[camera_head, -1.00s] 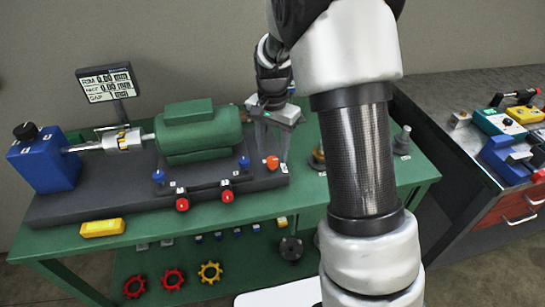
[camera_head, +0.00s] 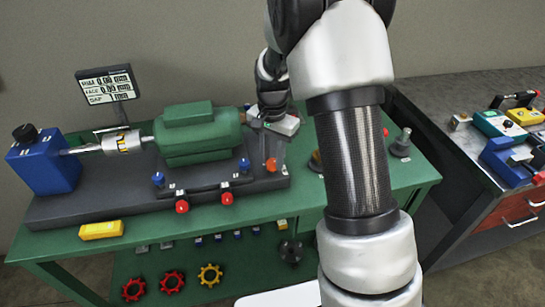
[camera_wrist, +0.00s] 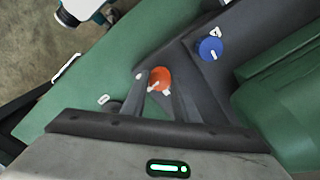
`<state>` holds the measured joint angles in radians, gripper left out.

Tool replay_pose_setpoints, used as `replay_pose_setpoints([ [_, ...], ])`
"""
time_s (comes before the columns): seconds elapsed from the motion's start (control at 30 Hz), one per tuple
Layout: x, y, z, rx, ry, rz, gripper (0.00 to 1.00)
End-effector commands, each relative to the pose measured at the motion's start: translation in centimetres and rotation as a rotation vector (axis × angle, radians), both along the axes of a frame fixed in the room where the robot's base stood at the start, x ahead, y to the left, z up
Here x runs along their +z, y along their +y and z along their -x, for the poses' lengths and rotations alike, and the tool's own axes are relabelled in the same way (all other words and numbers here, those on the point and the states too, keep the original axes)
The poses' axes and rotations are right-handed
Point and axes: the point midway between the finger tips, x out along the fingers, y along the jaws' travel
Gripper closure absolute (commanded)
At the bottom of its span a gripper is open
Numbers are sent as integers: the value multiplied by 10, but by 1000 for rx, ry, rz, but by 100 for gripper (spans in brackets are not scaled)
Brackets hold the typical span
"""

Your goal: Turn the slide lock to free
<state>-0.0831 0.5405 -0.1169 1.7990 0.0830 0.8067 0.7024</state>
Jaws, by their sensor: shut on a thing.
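An orange knob (camera_head: 271,164) sits on the right end of the dark base (camera_head: 110,207), below the green motor (camera_head: 190,135); it is likely the slide lock. In the wrist view the orange knob (camera_wrist: 160,78) has a small pale mark at its lower edge. My gripper (camera_head: 269,157) reaches down over it from above. In the wrist view my gripper (camera_wrist: 157,88) has its two fingers converging at the knob, shut on it. The knob's lower part is hidden by the fingers.
Blue knobs (camera_head: 245,165) and red knobs (camera_head: 227,198) sit along the base's front. A yellow block (camera_head: 101,230) lies on the green table at left. A grey metal post (camera_head: 401,143) stands to the right. A display (camera_head: 105,83) stands behind.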

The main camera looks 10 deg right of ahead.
Motion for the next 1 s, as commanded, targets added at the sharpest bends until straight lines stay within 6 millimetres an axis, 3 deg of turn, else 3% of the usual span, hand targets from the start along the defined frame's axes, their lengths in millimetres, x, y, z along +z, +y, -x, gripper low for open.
replay_pose_setpoints([
  [0.37,1,0,0,176,1,-1,95],
  [1.0,1,0,0,775,-1,-1,95],
])
